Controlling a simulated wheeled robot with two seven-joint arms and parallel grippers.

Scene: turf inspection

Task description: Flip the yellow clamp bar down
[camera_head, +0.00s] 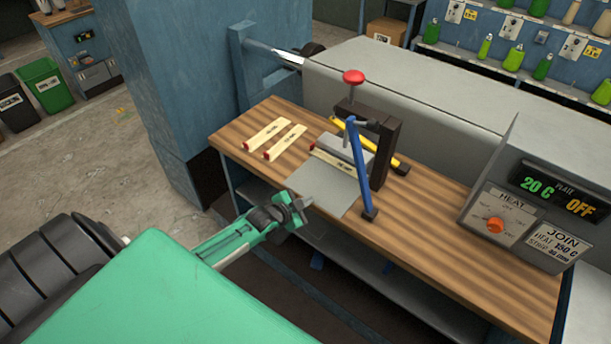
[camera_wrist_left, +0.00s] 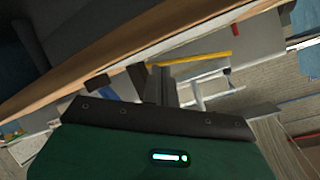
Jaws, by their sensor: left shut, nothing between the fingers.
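The yellow clamp bar (camera_head: 383,152) is on the workbench, partly hidden behind the dark upright frame of the clamp (camera_head: 387,150). It slants down to the right to a black end; I cannot tell its exact height. A yellow bar also shows in the left wrist view (camera_wrist_left: 190,59). A blue bar (camera_head: 358,165) slants in front of the frame, its black end near the bench's front edge. My left gripper (camera_head: 306,203) is shut and empty, in front of the bench, left of the blue bar and apart from both bars. My right gripper is not in view.
A red knob (camera_head: 353,77) tops the clamp. A grey plate (camera_head: 318,188) and pale strips with red ends (camera_head: 285,142) lie on the wooden bench (camera_head: 440,215). A grey control box (camera_head: 530,215) stands at right. A blue pillar (camera_head: 190,90) stands at left.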

